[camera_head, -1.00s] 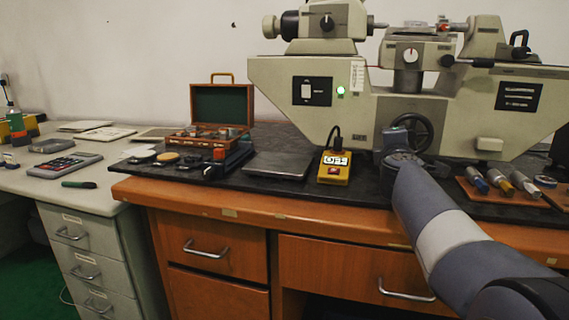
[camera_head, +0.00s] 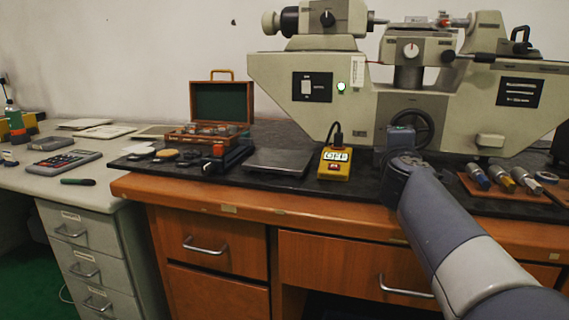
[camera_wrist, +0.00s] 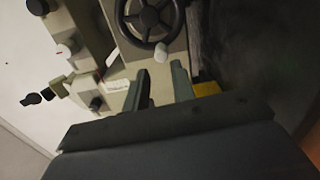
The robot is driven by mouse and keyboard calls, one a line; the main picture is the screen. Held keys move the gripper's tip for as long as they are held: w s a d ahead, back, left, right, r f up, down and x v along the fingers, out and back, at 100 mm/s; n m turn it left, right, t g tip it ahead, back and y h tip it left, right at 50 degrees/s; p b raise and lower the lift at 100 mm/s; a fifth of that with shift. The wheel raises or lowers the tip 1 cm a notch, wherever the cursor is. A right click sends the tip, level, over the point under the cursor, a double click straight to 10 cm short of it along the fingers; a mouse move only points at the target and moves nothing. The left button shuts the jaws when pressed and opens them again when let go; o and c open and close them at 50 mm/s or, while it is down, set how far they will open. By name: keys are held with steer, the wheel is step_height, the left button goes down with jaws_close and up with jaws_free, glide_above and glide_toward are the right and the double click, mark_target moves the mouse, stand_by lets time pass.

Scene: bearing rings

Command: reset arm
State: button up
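My arm reaches in from the lower right in the head view, and its end stands in front of the grey-green measuring machine (camera_head: 365,105). My gripper (camera_wrist: 160,78) shows in the wrist view as two dark fingers with a clear gap between them, holding nothing. The fingers point toward the machine, below its black handwheel (camera_wrist: 152,18). In the head view the fingertips are hidden behind the arm's end, and the handwheel (camera_head: 424,128) shows just beyond it.
A yellow box (camera_head: 334,164) reading "OFF" stands left of my arm. A grey plate (camera_head: 280,161) and an open wooden case (camera_head: 222,105) are farther left. Several cylindrical tools (camera_head: 500,177) lie on a board at right. A calculator (camera_head: 65,162) lies on the left desk.

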steer(key=p+x, duration=0.1)
steer(key=x, duration=0.5)
steer(key=shift+s+f+n, duration=0.1)
steer(key=shift+f+n, duration=0.1)
steer(key=shift+n, duration=0.45)
steer(key=shift+f+n, duration=0.25)
steer(key=shift+n, duration=0.4)
